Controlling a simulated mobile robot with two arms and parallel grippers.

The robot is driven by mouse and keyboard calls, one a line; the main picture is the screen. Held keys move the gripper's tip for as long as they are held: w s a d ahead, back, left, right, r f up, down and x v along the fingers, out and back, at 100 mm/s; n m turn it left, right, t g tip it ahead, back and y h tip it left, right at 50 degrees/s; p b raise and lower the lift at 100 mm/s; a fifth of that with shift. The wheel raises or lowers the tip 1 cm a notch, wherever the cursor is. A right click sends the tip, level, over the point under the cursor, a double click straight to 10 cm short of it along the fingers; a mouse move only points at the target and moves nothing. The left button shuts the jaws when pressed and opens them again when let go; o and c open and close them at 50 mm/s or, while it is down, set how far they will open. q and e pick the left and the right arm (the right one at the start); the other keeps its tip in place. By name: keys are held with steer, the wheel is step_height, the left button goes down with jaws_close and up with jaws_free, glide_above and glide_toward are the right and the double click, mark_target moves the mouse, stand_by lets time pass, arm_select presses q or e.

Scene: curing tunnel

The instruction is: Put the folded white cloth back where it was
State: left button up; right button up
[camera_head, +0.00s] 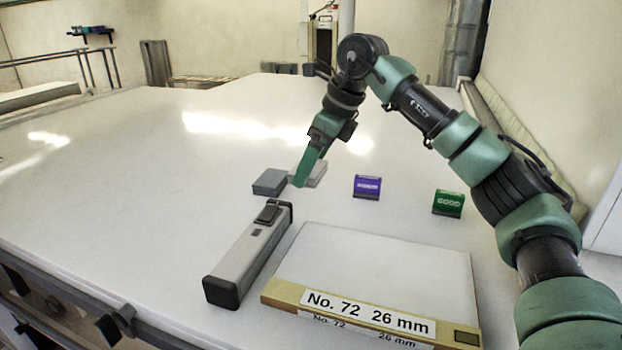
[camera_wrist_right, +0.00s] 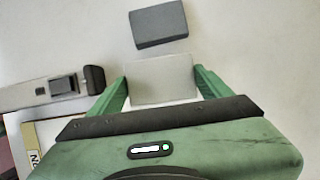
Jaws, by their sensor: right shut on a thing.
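The folded white cloth (camera_head: 317,173) is a pale, flat pad near the middle of the table in the head view, partly hidden behind my right gripper (camera_head: 306,172). In the right wrist view the cloth (camera_wrist_right: 160,80) sits between the two green fingers, which are shut on its left and right sides. I cannot tell whether it touches the table or is held just above it. A darker grey folded pad (camera_head: 269,182) lies beside it to the left in the head view, with a small gap in the wrist view (camera_wrist_right: 158,24). My left gripper is not in view.
A long grey handheld device (camera_head: 248,256) lies in front. To its right is a white panel (camera_head: 390,265) with a "No. 72 26 mm" label. A purple block (camera_head: 367,186) and a green "GOOD" block (camera_head: 447,203) stand to the right. The table's (camera_head: 120,165) left and far parts are clear.

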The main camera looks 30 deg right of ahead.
mark_target(311, 197)
step_height(311, 197, down, 4)
steer(key=shift+r+p, duration=0.1)
steer(key=shift+p, duration=0.45)
steer(key=shift+f, duration=0.3)
steer(key=shift+f, duration=0.15)
steer(key=o, duration=1.4)
steer(key=shift+f, duration=0.1)
steer(key=shift+o, duration=0.2)
